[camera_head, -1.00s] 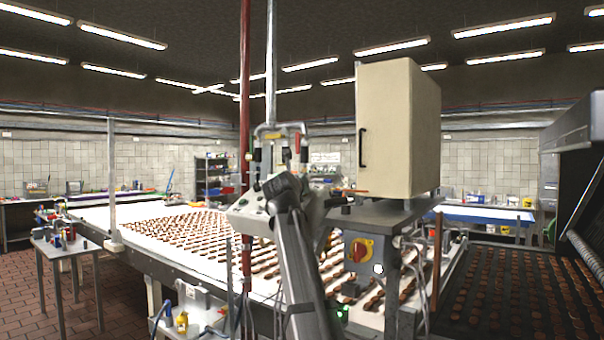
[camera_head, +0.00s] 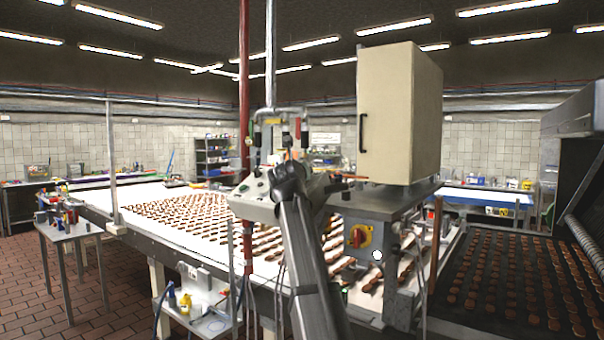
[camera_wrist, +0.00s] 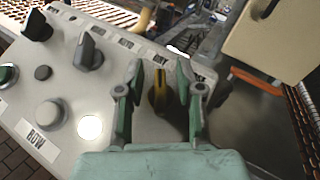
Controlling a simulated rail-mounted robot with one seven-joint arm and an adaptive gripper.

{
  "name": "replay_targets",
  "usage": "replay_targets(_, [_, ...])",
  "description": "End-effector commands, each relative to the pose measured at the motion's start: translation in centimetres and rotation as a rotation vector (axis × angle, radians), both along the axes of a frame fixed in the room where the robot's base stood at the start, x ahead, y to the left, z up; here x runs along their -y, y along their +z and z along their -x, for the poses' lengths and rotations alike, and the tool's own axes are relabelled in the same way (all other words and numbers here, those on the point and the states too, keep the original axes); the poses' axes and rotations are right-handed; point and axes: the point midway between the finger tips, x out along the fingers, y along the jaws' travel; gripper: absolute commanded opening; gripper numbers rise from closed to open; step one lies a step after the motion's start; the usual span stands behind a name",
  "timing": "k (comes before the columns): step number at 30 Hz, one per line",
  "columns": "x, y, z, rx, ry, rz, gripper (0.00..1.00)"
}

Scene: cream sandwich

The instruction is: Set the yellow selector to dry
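My gripper (camera_wrist: 159,74) is open, with one green-grey finger on each side of the selector. A gap shows between the selector and each finger, so neither looks to be touching it. The selector's label and pointing direction are too unclear to read. In the head view the control panel (camera_head: 257,207) is partly behind my arm, and the selector cannot be made out.
The panel also has two dark selectors (camera_wrist: 88,53), several round buttons and a lit white button (camera_wrist: 90,127). A beige cabinet (camera_head: 398,115) stands just right of my arm. Below it, a grey box carries a red knob (camera_head: 359,236) on a yellow plate.

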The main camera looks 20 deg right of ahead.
Motion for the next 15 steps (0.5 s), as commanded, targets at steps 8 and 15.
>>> replay_targets(8, [-1.7,0.0,2.4,0.001,0.002,-0.001,0.36])
replay_targets(15, [-4.3,0.3,6.3,0.001,0.001,0.001,0.36])
